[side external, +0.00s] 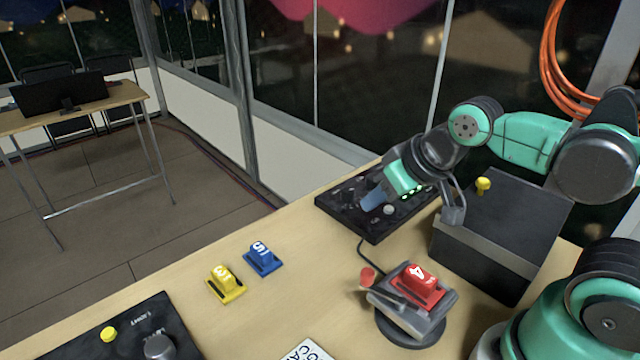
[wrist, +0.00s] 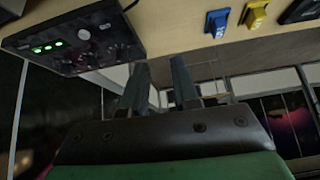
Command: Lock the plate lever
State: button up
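A round dark base with a grey clamp (side external: 430,325) stands on the table at front centre right in the side view. A red plate marked 4 (side external: 418,287) sits on the clamp. The lever, with a red knob (side external: 367,276), sticks up at the clamp's left side. Whether it is locked cannot be told. My gripper (side external: 376,199) is above the black control panel, behind the clamp and apart from it. In the wrist view, my gripper's two fingers (wrist: 162,80) are spread with nothing between them. The clamp and lever are not in the wrist view.
A black control panel (side external: 340,203) with green lights, also in the wrist view (wrist: 80,50), lies under my gripper. A blue plate (side external: 263,258) and a yellow plate (side external: 226,284) lie left of the clamp. A black box (side external: 500,235) stands right. A panel (side external: 125,335) lies front left.

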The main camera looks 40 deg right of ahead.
jog(key=shift+s+d+m+g, duration=0.2)
jog(key=shift+d+m+g, duration=0.15)
jog(key=shift+m, duration=0.55)
grip_shut()
jog(key=s+d+r+m+g+y, duration=0.3)
jog(key=s+r+m+g+y, duration=0.1)
jog(key=m, duration=1.4)
jog(key=shift+s+r+g, duration=0.15)
jog(key=shift+s+g, duration=0.6)
jog(key=shift+s, duration=0.3)
